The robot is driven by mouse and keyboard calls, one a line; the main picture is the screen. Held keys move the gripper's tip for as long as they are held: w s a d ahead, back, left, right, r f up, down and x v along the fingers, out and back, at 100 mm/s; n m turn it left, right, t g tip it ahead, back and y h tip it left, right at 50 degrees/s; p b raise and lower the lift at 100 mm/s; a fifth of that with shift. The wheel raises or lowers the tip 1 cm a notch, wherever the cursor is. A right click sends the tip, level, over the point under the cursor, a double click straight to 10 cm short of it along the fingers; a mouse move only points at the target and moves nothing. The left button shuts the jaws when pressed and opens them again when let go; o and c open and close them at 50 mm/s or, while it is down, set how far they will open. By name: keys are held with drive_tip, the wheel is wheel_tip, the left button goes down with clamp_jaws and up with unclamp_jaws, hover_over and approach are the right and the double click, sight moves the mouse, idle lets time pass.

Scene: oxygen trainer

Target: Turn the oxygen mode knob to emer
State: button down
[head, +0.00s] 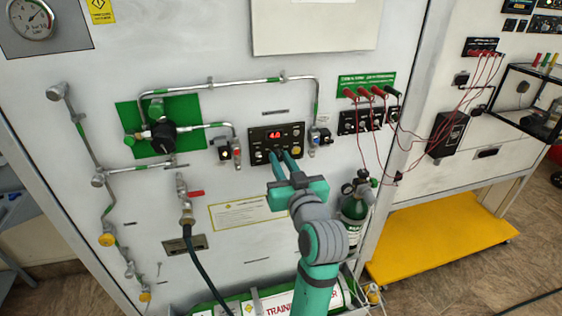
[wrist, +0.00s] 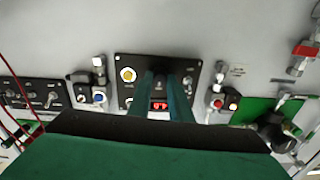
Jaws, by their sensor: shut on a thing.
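The black control panel (head: 263,133) with a red lit number display (head: 274,135) is set in the white wall. My gripper (head: 282,156) reaches the lower part of this panel, with its fingers pointing at the wall. In the wrist view, which shows the panel (wrist: 128,62) upside down, the two fingers (wrist: 164,78) stand on either side of the display. The fingers are closed on a small knob on the panel, taken to be the oxygen mode knob. The fingers mostly hide it, and I cannot read its position or the emer label.
A green plate with a black regulator (head: 162,137) and metal pipes is left of the panel. Valves with small lights flank the panel. A gas cylinder (head: 354,207) stands lower right, near my arm.

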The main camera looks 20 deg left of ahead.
drive_tip(key=m, duration=0.4)
drive_tip(key=shift+f+m, duration=0.1)
drive_tip(key=shift+m, duration=1.8)
drive_tip(key=shift+f, duration=0.1)
drive_tip(key=c, duration=1.6)
unclamp_jaws()
drive_tip(key=shift+m, duration=0.3)
drive_tip(key=v, duration=1)
drive_tip(key=shift+s+d, duration=0.2)
drive_tip(key=shift+s, duration=0.2)
